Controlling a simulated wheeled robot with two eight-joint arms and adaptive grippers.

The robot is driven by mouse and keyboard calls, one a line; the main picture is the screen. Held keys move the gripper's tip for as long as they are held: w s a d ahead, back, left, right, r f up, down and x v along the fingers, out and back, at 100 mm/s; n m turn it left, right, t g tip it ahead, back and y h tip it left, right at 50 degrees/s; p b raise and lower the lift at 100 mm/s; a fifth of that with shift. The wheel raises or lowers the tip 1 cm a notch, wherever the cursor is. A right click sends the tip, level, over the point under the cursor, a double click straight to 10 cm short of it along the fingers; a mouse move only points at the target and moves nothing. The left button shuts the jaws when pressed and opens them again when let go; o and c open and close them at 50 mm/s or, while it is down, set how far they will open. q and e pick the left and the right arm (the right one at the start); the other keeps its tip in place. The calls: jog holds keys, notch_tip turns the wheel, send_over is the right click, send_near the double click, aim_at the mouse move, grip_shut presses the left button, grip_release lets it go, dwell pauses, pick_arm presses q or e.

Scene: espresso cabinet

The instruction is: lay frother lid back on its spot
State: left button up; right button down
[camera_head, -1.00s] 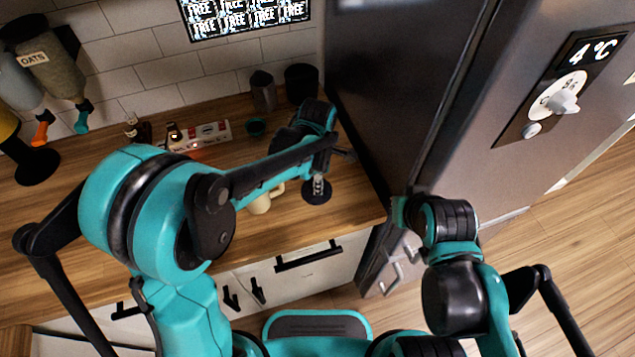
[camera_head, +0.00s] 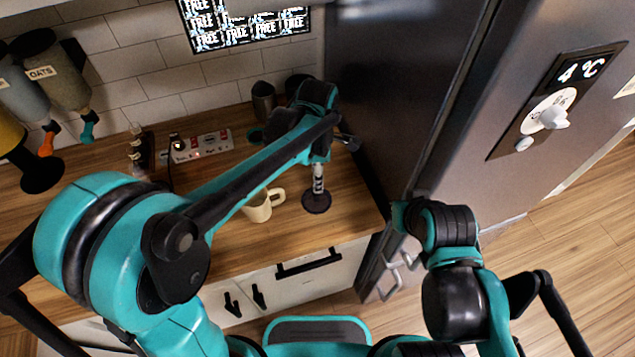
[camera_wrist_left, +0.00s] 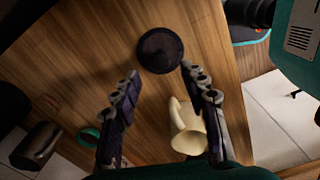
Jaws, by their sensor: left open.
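A flat, dark round disc that looks like the frother lid (camera_head: 316,204) lies on the wooden counter near its front right edge. It also shows in the left wrist view (camera_wrist_left: 160,50), whole and flat. My left gripper (camera_head: 318,188) is above it in the head view. In the left wrist view my left gripper (camera_wrist_left: 162,85) has its two fingers spread wide with nothing between them, and the disc is beyond the fingertips. My right gripper (camera_head: 398,268) hangs in front of the counter's right end by the fridge; its finger spacing is unclear.
A cream mug (camera_head: 260,206) stands left of the disc, close to one left finger in the wrist view (camera_wrist_left: 187,128). A metal jug (camera_head: 263,100), a teal ring (camera_head: 256,136) and a switch box (camera_head: 200,146) are at the back. The fridge (camera_head: 400,90) bounds the right.

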pick_arm(q)
jog(key=s+a+r+m+t, duration=0.3)
jog(key=s+a+r+m, duration=0.2)
jog(key=a+r+m, duration=0.4)
jog(key=s+a+f+m+t, duration=0.3)
jog(key=s+a+m+t, duration=0.1)
jog(key=s+a+m, duration=0.3)
jog(key=a+m, duration=0.2)
jog(key=shift+m+p, duration=0.3)
jog(key=shift+s+f, duration=0.1)
jog(key=shift+f, duration=0.05)
notch_tip(320, 180, down, 6)
jog(key=b, duration=0.6)
